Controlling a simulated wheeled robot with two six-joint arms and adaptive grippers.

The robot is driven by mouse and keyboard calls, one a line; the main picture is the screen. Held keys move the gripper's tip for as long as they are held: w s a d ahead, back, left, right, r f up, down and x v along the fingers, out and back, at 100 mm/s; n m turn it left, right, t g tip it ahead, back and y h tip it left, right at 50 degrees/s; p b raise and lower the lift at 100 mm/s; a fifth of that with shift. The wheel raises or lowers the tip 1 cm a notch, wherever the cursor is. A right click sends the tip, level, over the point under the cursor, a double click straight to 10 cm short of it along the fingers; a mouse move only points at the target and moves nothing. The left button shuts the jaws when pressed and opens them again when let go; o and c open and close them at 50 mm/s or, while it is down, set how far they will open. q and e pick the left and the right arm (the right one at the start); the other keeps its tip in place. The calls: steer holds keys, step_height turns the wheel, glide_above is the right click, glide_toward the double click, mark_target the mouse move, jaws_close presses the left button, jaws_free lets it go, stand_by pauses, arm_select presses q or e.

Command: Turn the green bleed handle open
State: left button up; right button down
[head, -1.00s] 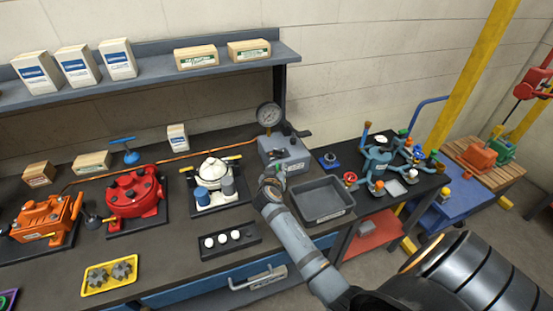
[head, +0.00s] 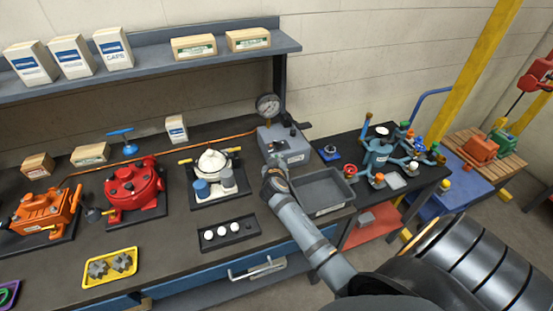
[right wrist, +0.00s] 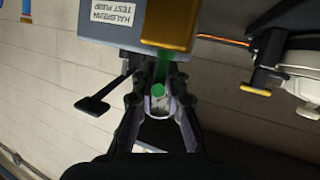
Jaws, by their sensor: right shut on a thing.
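The grey test pump (head: 292,153) with its round gauge (head: 267,106) stands at the right end of the bench. In the right wrist view the pump (right wrist: 100,30) appears upside down, with a label and a brass block (right wrist: 168,22). The green bleed handle (right wrist: 159,91) sticks out of the brass side. My right gripper (right wrist: 160,104) is shut on the green handle, with its fingers on either side of it. In the head view the right gripper (head: 272,172) is at the pump's front, and the handle is hidden there. My left gripper is not in view.
A black lever (right wrist: 100,97) juts from the pump beside my right gripper. A grey tray (head: 335,205) lies just right of my right forearm. A pump-like unit with a white dome (head: 212,162) and a black strip of white caps (head: 230,234) are to the left.

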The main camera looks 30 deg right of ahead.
steer(key=shift+s+d+r+n+t+y+p, duration=0.1)
steer(key=shift+r+n+t+y+p, duration=0.1)
steer(key=shift+n+t+y+p, duration=0.7)
steer(key=shift+f+n+y+p, duration=0.2)
steer(key=shift+n+y+p, duration=0.45)
steer(key=shift+n+y, duration=0.2)
steer(key=shift+f, duration=0.15)
steer(key=c, duration=1.4)
jaws_free()
steer(key=v, duration=1.1)
steer(key=shift+s+r, duration=0.3)
